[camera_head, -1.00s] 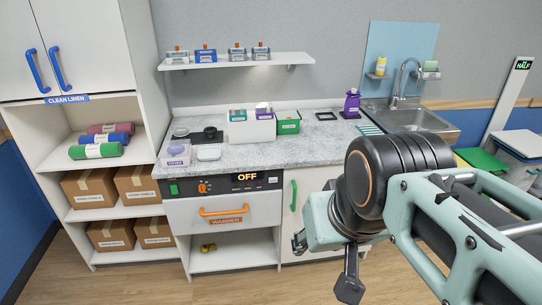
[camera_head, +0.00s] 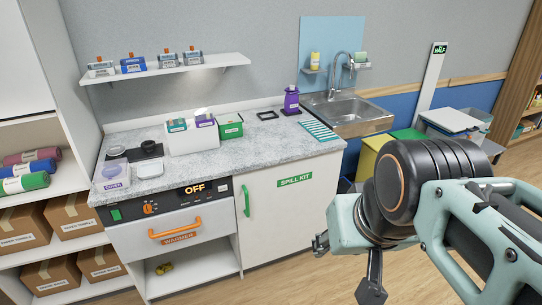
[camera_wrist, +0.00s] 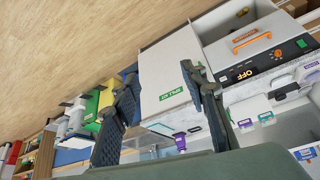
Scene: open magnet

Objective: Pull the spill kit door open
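The spill kit door (camera_head: 285,222) is a white cabinet front, shut flush under the counter. It has a green upright handle (camera_head: 246,200) near its left edge and a green SPILL KIT label (camera_head: 295,180). My gripper (camera_head: 345,265) is to the right of the door in the head view, apart from the handle. In the wrist view, which is turned over, my gripper (camera_wrist: 160,75) has its two fingers spread with nothing between them.
Left of the door is a warmer drawer (camera_head: 175,235) with an orange handle, with an open shelf below it. Boxes and bottles stand on the counter (camera_head: 230,160). The floor in front is clear.

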